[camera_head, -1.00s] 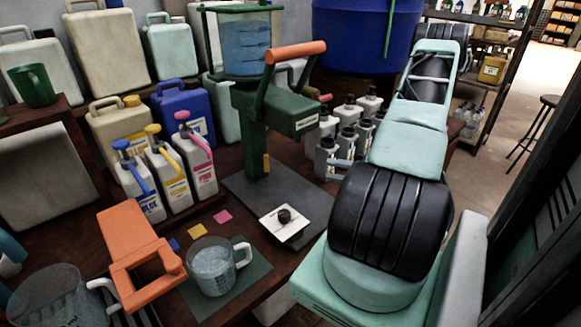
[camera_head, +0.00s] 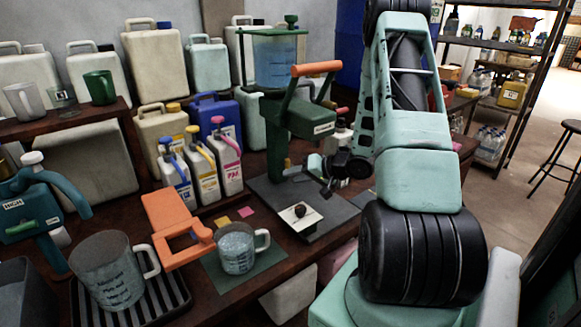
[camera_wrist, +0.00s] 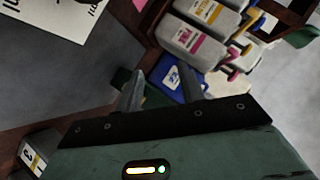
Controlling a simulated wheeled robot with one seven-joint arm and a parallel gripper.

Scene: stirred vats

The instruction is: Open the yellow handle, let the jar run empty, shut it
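A clear jar (camera_head: 275,60) holding blue liquid sits on a green stand (camera_head: 300,115) with an orange lever (camera_head: 316,68). I cannot make out a separate yellow handle on the stand. A white bottle (camera_head: 203,175) with a yellow pump top stands between blue-topped and pink-topped ones. A measuring cup (camera_head: 237,250) with a white handle stands on a green mat in front. My gripper (camera_head: 325,172) is right of the stand's column, partly hidden by my arm. In the wrist view my gripper (camera_wrist: 160,90) has its fingers apart with nothing between them.
An orange object (camera_head: 175,230) lies left of the cup. A larger jug (camera_head: 108,268) stands on a striped tray. Several canisters line the back. A stool (camera_head: 557,158) stands at the right.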

